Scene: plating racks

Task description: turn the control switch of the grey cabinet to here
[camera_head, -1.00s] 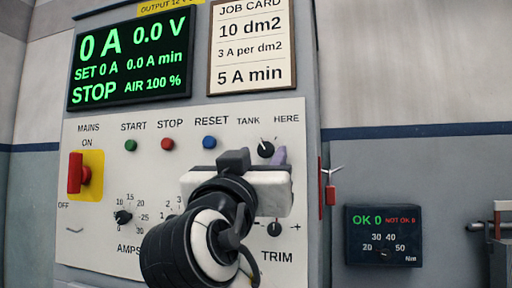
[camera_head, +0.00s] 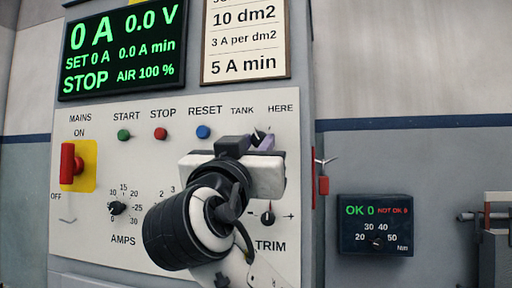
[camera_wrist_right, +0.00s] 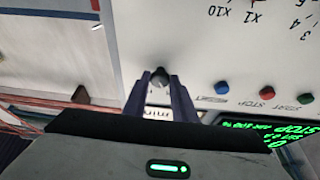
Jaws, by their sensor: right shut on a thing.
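The grey cabinet (camera_head: 307,170) carries a white control panel. Its control switch, a small black knob (camera_head: 258,136) with a pale pointer line, sits below and between the labels TANK and HERE. The pointer leans up and to the left, towards TANK. My right gripper (camera_head: 256,144) reaches up from below and is shut on the knob, partly hiding it in the head view. In the right wrist view the knob (camera_wrist_right: 159,78) sits between the two dark fingertips. My left gripper is not in view.
Left of my gripper are the RESET button (camera_head: 203,132), the STOP button (camera_head: 160,133) and the red mains switch (camera_head: 69,163). The TRIM knob (camera_head: 267,218) is close below. A small torque display (camera_head: 376,225) is on the wall to the right.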

